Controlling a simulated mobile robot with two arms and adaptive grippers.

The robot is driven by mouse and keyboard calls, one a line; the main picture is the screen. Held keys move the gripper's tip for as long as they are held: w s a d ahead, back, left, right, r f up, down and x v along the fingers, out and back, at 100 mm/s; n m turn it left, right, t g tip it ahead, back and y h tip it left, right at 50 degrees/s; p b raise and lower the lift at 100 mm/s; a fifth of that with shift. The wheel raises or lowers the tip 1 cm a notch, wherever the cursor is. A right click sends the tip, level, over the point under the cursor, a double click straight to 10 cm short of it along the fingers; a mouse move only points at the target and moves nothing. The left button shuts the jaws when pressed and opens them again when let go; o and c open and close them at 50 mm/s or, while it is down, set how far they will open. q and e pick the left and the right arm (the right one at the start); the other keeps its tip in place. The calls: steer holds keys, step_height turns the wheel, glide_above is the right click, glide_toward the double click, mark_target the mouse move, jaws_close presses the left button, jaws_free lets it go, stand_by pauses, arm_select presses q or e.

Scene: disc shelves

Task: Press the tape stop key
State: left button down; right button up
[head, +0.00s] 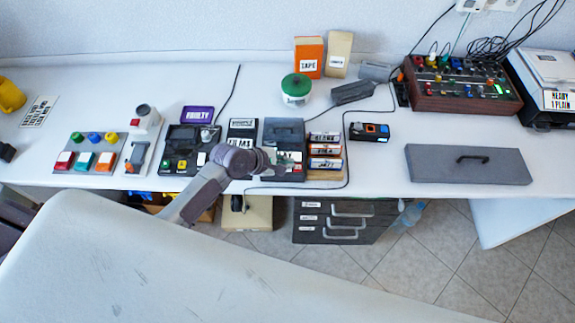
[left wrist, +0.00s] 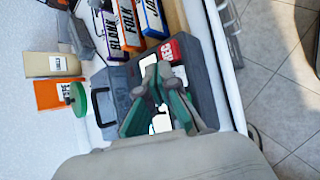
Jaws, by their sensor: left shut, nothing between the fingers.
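The tape recorder (head: 284,130) is a dark grey box with a handled lid, right of centre on the bench; its grey body also shows in the left wrist view (left wrist: 203,78). A red key with white lettering (left wrist: 172,51) shows at one end of its key row. My left gripper (head: 273,164) is shut and empty over the key row; in the left wrist view its fingertips (left wrist: 152,72) are close over the keys. The fingers cover part of the row, so I cannot pick out the stop key or tell whether they touch one. My right gripper is not in view.
Labelled cassette boxes (head: 325,150) stand right beside the recorder. Left of it are a flat black case (head: 241,128) and a dark button device (head: 181,145). A green-lidded tub (head: 296,88) stands behind.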

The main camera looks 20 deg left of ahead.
arm_select(q)
steer(key=shift+f, duration=0.4)
stand_by(0.4)
steer(key=shift+r+p, duration=0.85)
steer(key=shift+p, duration=0.3)
step_height(320, 180, up, 5)
steer(key=p, duration=0.6)
steer(key=shift+s, duration=0.1)
stand_by(0.4)
